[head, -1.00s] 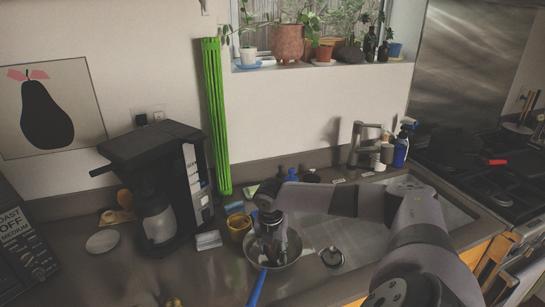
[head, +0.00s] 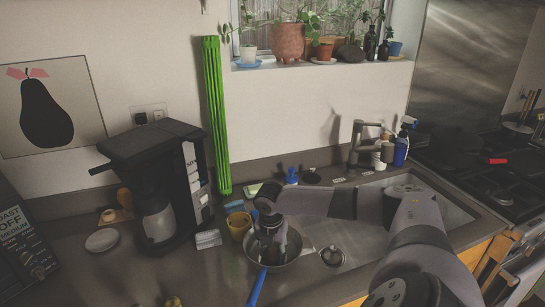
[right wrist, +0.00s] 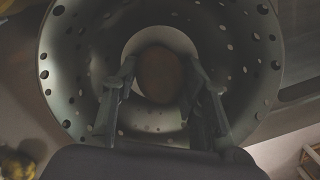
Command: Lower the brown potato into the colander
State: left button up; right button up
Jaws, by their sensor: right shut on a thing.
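The colander (head: 289,257) is a grey metal bowl with a blue handle, on the counter left of the sink. In the right wrist view its perforated wall (right wrist: 80,70) surrounds my gripper. My right gripper (head: 266,252) points down into the colander's opening. In the right wrist view my right gripper (right wrist: 160,78) has its fingers on both sides of the brown potato (right wrist: 158,72), holding it over the pale round bottom. I cannot tell how far it is above the bottom. In the head view the gripper hides the potato. My left gripper is not in view.
A yellow cup (head: 239,224) stands close to the colander's left. The coffee maker (head: 160,185) is further left. The counter in front (head: 215,285) is mostly clear.

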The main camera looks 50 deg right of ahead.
aim_at(271, 253)
jog(key=shift+f, duration=0.2)
jog(key=o, duration=1.3)
jog(key=shift+c, duration=0.2)
notch_tip(271, 253, up, 12)
jog(key=a, duration=0.1)
jog(key=shift+s+a, duration=0.15)
jog(key=shift+s, duration=0.1)
